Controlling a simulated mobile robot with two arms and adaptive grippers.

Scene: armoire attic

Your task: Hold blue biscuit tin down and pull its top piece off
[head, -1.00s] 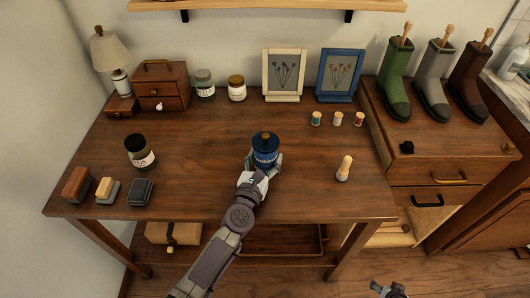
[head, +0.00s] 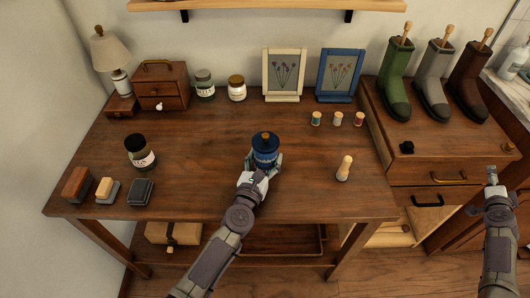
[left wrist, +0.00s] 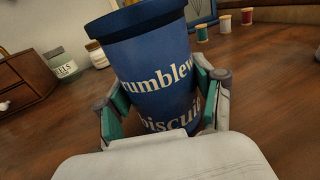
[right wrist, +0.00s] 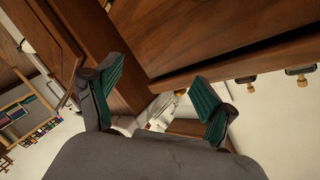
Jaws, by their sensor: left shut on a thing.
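The blue biscuit tin (head: 265,155) stands upright near the middle of the wooden table. Its dark blue top piece (head: 265,140) with a small knob is on it. In the left wrist view the tin (left wrist: 150,75) shows pale lettering on its side. My left gripper (head: 262,168) is shut around the tin's lower body, one finger on each side. My right gripper (head: 491,178) is raised at the right, beyond the table's right edge and in front of the drawer unit. In the right wrist view its fingers (right wrist: 158,98) are spread apart with nothing between them.
A drawer unit with boots (head: 440,160) is at right. The table around the tin is clear.

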